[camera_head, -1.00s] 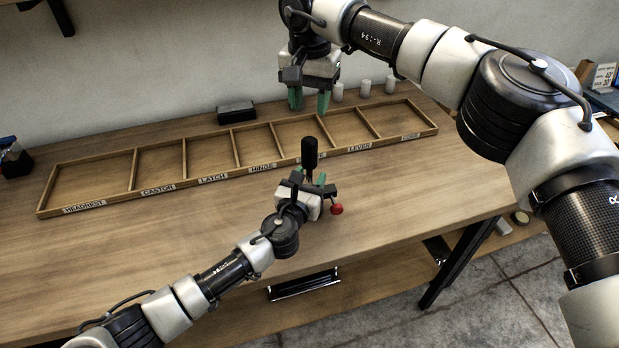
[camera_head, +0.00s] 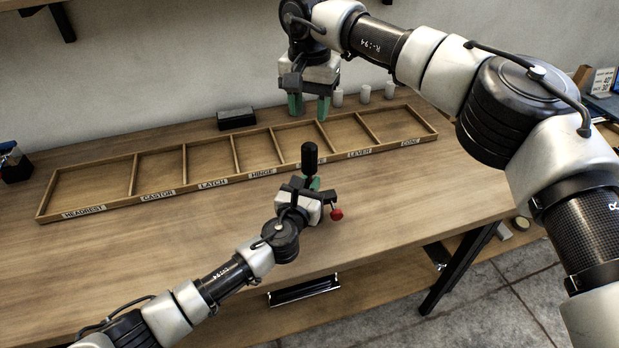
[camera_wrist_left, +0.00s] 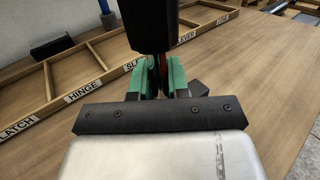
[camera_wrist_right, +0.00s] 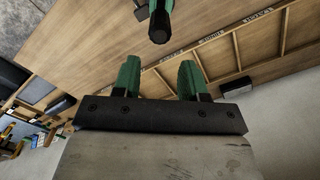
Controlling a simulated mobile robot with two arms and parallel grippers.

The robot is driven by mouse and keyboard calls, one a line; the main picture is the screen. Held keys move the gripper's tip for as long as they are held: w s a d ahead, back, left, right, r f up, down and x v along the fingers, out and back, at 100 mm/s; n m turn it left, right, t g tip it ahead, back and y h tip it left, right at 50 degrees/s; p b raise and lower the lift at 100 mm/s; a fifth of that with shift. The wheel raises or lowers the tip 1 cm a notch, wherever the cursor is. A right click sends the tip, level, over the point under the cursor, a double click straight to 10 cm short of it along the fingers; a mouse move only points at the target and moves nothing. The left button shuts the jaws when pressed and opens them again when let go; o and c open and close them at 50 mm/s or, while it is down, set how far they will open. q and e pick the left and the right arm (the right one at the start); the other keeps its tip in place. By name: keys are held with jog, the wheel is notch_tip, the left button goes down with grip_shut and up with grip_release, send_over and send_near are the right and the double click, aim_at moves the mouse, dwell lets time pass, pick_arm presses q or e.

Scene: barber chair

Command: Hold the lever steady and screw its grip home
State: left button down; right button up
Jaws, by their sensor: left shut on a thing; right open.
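A black cylindrical grip (camera_head: 309,158) stands upright over the front of the table. It also shows at the top of the left wrist view (camera_wrist_left: 160,25) and end-on in the right wrist view (camera_wrist_right: 160,26). A red knob (camera_head: 336,214) sits just right of my left gripper. My left gripper (camera_head: 311,184) is shut on the lever directly below the black grip; the lever's shaft is mostly hidden between its green fingers (camera_wrist_left: 161,76). My right gripper (camera_head: 309,104) is open and empty, pointing down above the tray, behind and above the grip. Its spread fingers show in the right wrist view (camera_wrist_right: 158,78).
A long wooden tray (camera_head: 135,178) with labelled, empty compartments lies along the back of the table (camera_head: 180,240). A black box (camera_head: 237,117) and several small white cylinders (camera_head: 364,93) stand behind it. The table left of my left gripper is clear.

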aim_at(309, 158)
jog(key=o, duration=0.3)
jog(key=shift+o, duration=0.2)
jog(key=m, duration=0.5)
jog(key=shift+f, duration=0.2)
jog(key=shift+f+m, duration=0.1)
jog(key=shift+m, duration=0.2)
jog(key=shift+f, duration=0.25)
notch_tip(309, 158, down, 11)
jog(key=shift+f, duration=0.2)
jog(key=shift+c, duration=0.3)
jog(key=c, duration=0.9)
